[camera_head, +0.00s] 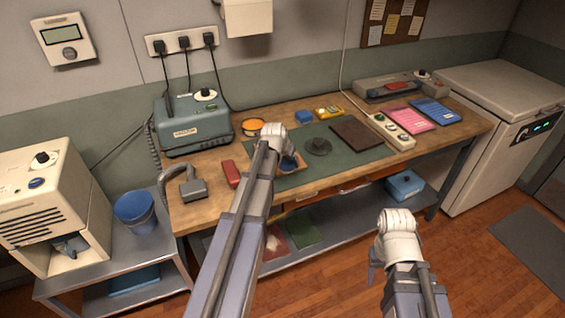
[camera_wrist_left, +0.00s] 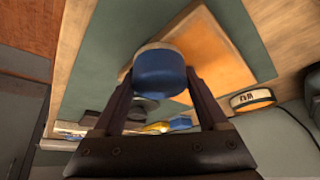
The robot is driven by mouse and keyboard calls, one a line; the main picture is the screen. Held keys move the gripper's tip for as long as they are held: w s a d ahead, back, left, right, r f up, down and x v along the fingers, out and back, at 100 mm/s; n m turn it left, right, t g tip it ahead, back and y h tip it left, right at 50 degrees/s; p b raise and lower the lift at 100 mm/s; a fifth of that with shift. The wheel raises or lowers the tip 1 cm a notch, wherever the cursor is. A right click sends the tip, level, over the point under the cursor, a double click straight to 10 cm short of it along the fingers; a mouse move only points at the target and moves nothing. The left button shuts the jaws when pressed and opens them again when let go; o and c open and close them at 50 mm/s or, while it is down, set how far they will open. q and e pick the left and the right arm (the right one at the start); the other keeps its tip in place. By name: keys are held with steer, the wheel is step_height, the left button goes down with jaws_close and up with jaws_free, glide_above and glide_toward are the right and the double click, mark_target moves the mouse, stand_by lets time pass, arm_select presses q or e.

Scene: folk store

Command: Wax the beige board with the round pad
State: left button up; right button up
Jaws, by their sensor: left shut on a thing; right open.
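The beige board (camera_wrist_left: 222,62) lies on the green mat (camera_head: 343,165). In the head view, my left arm hides most of the board (camera_head: 284,183). The round pad (camera_wrist_left: 160,74), blue with a pale upper band, is between the fingers of my left gripper (camera_wrist_left: 160,85), which is shut on it. In the left wrist view the pad overlaps an edge of the board; I cannot tell whether they touch. The left gripper also shows in the head view (camera_head: 289,161). My right gripper (camera_head: 375,264) is open and empty, low in front of the bench.
On the bench are a round tin (camera_head: 252,126), a dark knobbed disc (camera_head: 318,146), a dark brown board (camera_head: 357,133), a red object (camera_head: 231,173) and a grey tool (camera_head: 193,189). A blue-grey machine (camera_head: 194,124) stands behind. The mat's front right is bare.

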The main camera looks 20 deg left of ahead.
arm_select(q)
steer(key=shift+w+d, duration=0.1)
steer(key=shift+d, duration=0.05)
steer(key=shift+w+d, duration=1.1)
steer(key=shift+w, duration=0.15)
steer(key=shift+a, duration=0.1)
steer(key=shift+w+a, duration=0.4)
steer(key=shift+s+d+r, duration=0.1)
steer(key=shift+s+d, duration=0.35)
steer(key=shift+s, duration=0.05)
step_height(320, 180, up, 6)
steer(key=p, duration=0.6)
